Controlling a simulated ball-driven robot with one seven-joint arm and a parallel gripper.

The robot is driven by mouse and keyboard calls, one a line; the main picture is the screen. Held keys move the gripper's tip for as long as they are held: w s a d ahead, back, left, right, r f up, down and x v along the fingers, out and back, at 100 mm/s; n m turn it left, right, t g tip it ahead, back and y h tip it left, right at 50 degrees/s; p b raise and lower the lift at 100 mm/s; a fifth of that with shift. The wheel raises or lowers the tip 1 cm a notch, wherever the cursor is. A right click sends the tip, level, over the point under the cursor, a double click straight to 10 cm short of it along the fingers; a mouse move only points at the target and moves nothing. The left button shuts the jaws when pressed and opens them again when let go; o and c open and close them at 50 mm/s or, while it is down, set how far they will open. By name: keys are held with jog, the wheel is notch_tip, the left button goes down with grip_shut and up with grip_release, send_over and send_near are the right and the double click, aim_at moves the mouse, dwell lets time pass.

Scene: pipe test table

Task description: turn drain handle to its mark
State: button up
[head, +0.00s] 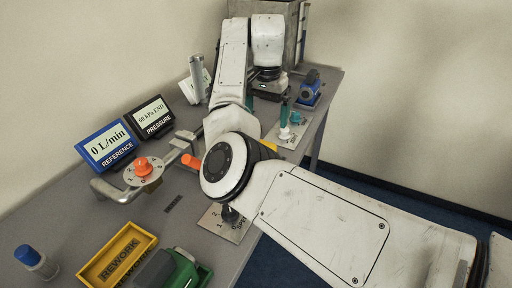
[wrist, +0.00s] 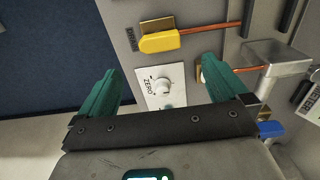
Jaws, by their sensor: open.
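A yellow lever handle (wrist: 160,41) lies beyond my fingers in the wrist view, at the end of a thin copper-coloured rod, with a small dark label (wrist: 132,38) beside it. The label is too small to read, so I cannot tell whether this is the drain handle. A blue handle (wrist: 270,129) shows at the right of the wrist view. My gripper (wrist: 155,88) is open and empty, its two green fingers apart. A white plate marked ZERO with a knob (wrist: 160,86) shows between them. In the head view my gripper (head: 290,115) is above the table's far part.
An orange knob (head: 144,166) on a numbered dial and a metal pipe (head: 115,191) stand at the left. Two displays (head: 106,146) are behind them. A yellow REWORK tray (head: 100,273) is in front. A blue device (head: 309,88) stands near the right edge.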

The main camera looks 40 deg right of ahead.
aim_at(265, 143)
notch_tip(265, 143, down, 10)
jog(key=shift+r, duration=0.2)
jog(key=shift+c, duration=0.3)
jog(key=c, duration=1)
